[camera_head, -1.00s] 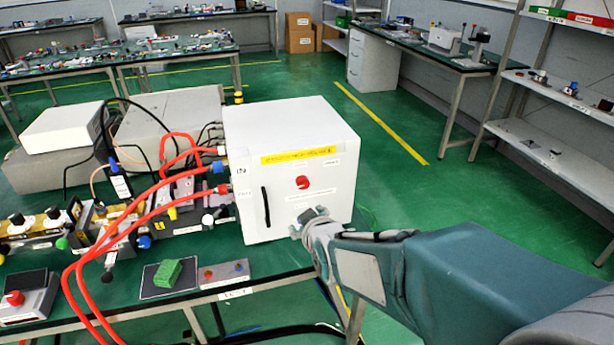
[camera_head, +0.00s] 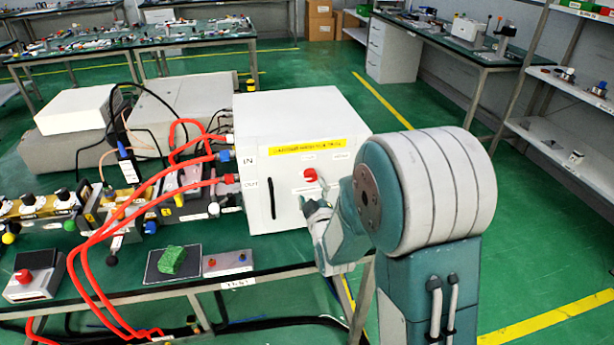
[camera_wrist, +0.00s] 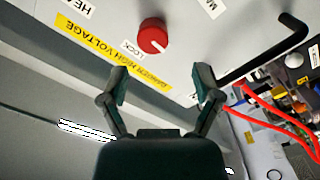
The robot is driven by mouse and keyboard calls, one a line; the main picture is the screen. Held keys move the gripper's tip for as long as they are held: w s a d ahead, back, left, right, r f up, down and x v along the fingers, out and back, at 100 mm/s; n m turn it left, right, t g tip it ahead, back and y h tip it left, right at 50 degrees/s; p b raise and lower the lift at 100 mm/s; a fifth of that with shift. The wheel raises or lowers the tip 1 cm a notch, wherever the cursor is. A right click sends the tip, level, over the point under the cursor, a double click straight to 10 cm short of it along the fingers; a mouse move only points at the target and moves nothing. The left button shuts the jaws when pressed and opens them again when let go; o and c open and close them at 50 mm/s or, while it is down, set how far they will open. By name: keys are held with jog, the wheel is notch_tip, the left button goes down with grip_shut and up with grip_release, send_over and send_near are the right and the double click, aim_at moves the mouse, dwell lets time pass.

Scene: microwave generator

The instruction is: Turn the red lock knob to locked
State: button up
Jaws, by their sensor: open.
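The red lock knob (camera_head: 309,175) is on the front face of the white cabinet (camera_head: 250,215), right of its black handle (camera_head: 272,199). In the wrist view the knob (camera_wrist: 152,36) is round with a pale mark on its face, and a "LOCK" label (camera_wrist: 129,48) sits beside it. My gripper (camera_wrist: 160,88) is open, its two fingers apart and empty. The knob lies beyond the fingertips, near the middle of the gap between them, and does not touch them. In the head view my gripper (camera_head: 314,208) is just below the knob, close to the cabinet face.
Red hoses (camera_head: 110,225) run from the cabinet's left side down past the bench edge. The floor right of the cabinet is clear.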

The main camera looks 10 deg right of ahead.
aim_at(311, 179)
jog(key=w, duration=0.2)
jog(key=w+d, duration=0.1)
jog(key=w, duration=0.1)
jog(key=shift+w+d, duration=0.1)
jog(key=shift+w, duration=0.95)
jog(key=shift+a, duration=0.35)
jog(key=c, duration=0.3)
jog(key=shift+d, duration=0.2)
grip_shut()
